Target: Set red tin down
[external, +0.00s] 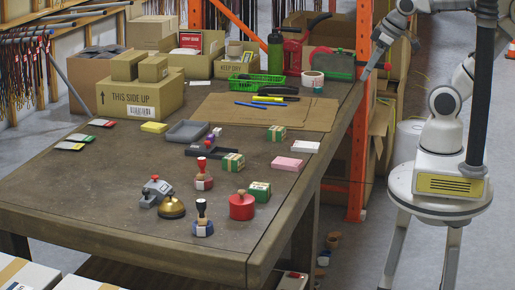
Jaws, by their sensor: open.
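A squat red round tin (242,207) with a small brown knob on top stands upright on the brown table (110,185), near its front right edge. It is the thing that best fits the red tin. My gripper (377,70) is at the upper right, by the table's far right corner and the orange post. It is open, with nothing visible between its fingers. It is well apart from the tin.
A green-and-white box (260,191) stands close beside the tin. Stamps (202,222) and a brass bell (171,207) stand to its left. A pink block (286,164) lies behind it. Cartons (140,98) and a green basket (257,81) fill the back. The left front is clear.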

